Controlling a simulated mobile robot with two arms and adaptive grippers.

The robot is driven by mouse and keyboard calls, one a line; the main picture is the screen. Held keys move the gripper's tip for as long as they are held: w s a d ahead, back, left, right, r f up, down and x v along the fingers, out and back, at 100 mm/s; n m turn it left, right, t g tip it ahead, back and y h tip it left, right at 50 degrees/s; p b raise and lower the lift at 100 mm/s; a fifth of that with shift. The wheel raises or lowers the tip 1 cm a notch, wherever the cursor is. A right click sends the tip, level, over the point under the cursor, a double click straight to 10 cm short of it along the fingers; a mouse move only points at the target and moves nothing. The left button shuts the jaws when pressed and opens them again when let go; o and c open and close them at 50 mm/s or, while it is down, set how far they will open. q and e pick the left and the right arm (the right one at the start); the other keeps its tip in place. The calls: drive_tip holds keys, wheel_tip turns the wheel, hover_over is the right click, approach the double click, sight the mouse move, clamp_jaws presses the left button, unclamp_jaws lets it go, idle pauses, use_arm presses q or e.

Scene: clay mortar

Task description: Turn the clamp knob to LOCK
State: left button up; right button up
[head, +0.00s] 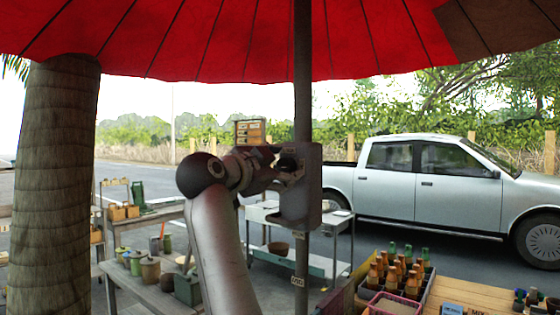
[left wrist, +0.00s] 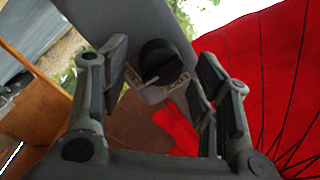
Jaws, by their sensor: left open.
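The clamp knob (head: 288,162) is dark and round. It sits on a grey clamp housing (head: 300,205) fixed around the umbrella pole (head: 302,90). In the left wrist view the black knob (left wrist: 158,55) lies ahead, between the fingers, with a short pale pointer line low on it. Two small pale labels flank the pointer on the housing (left wrist: 187,52); their words are too small to read surely. My left gripper (head: 277,167) is at the housing's left side. In the left wrist view the left gripper (left wrist: 160,78) is open, a finger on each side of the knob; contact is not clear.
A red umbrella canopy (head: 230,40) spreads overhead. A thick trunk (head: 55,190) stands at left. A bench (head: 150,218) with pots is behind my arm, and a crate of bottles (head: 400,275) is at lower right. A silver pickup (head: 430,185) stands beyond.

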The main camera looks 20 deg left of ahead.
use_arm(q)
drive_tip(key=shift+w, duration=0.1)
drive_tip(key=c, duration=1)
drive_tip(key=shift+c, duration=0.2)
drive_tip(key=shift+n, duration=0.4)
drive_tip(key=n, duration=0.2)
drive_tip(key=shift+n, duration=0.3)
drive_tip(key=n+g+p, duration=0.1)
drive_tip(key=n, duration=0.4)
drive_tip(key=shift+a+r, duration=0.1)
drive_tip(key=n+p, duration=0.1)
drive_tip(key=n, duration=0.3)
drive_tip(key=shift+r+h, duration=0.1)
drive_tip(key=shift+h, duration=0.3)
drive_tip(key=shift+a+n+g+h+p, duration=0.15)
drive_tip(key=shift+n+p, duration=0.15)
drive_tip(key=shift+n, duration=0.8)
drive_tip(key=shift+n+g+h+p, duration=0.15)
drive_tip(key=shift+n+p, duration=0.1)
drive_tip(key=shift+n, duration=0.85)
